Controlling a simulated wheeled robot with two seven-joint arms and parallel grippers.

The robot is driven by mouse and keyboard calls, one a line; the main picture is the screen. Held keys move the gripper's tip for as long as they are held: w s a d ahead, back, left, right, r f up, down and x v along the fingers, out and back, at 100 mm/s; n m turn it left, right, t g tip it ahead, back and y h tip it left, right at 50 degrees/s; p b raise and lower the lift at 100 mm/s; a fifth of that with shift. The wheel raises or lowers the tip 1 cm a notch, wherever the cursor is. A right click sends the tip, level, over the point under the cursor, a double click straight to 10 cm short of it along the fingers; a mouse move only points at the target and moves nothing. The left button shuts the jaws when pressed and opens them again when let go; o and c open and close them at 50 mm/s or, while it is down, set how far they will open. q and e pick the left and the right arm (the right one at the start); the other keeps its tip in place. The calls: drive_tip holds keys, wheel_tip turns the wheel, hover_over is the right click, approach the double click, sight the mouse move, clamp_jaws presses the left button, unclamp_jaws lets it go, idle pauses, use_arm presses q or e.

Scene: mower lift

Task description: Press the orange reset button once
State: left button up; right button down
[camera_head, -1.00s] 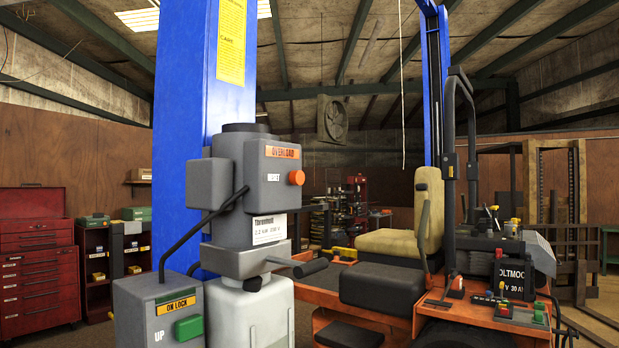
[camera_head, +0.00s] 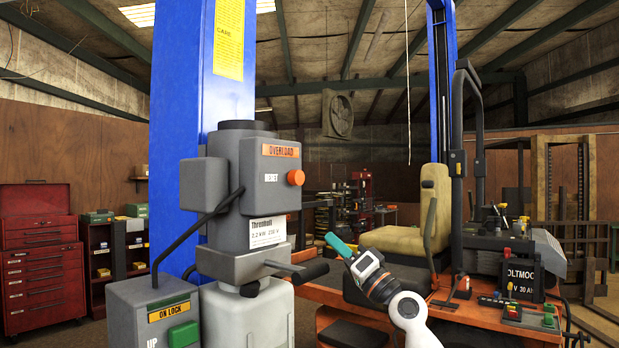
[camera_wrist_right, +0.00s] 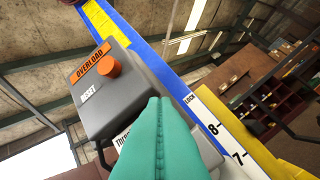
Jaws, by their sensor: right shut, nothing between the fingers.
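The orange reset button (camera_head: 295,177) sticks out from the right side of the grey motor box (camera_head: 262,205), under an orange OVERLOAD label (camera_head: 281,150). It also shows in the right wrist view (camera_wrist_right: 110,68), next to the RESET marking. My right gripper (camera_head: 333,240) has teal fingers, shut and empty, and is to the right of and below the button in the head view. In the right wrist view the closed fingertips (camera_wrist_right: 160,100) are apart from the button in the picture, below and to its right. My left gripper is out of view.
A blue lift post (camera_head: 202,90) stands behind the motor box. A grey control box (camera_head: 155,315) with a green button (camera_head: 184,334) is at lower left. A black handle (camera_head: 310,271) juts out below the motor. An orange mower (camera_head: 470,320) with a tan seat (camera_head: 395,240) is at right.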

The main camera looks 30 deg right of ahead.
sight(296, 178)
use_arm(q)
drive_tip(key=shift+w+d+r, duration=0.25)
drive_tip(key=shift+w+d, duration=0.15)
use_arm(e)
drive_tip(key=s+r+n+y, duration=0.3)
drive_tip(key=s+r+y, duration=0.2)
drive_tip(key=s+r, duration=0.3)
wheel_tip(296, 178, up, 5)
drive_tip(key=shift+s+f+n+t+y, duration=0.2)
drive_tip(key=shift+n+t+y, duration=0.1)
drive_tip(key=shift+w+a, duration=0.1)
use_arm(q)
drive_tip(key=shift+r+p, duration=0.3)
drive_tip(key=shift+p, duration=0.2)
use_arm(e)
drive_tip(key=w+a, duration=0.3)
drive_tip(key=w, duration=0.5)
drive_tip(key=shift+a, duration=0.2)
use_arm(q)
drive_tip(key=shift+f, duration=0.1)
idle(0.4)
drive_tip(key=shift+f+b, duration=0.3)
drive_tip(key=shift+b, duration=0.1)
use_arm(e)
drive_tip(key=shift+w+a, duration=0.15)
drive_tip(key=shift+w, duration=0.3)
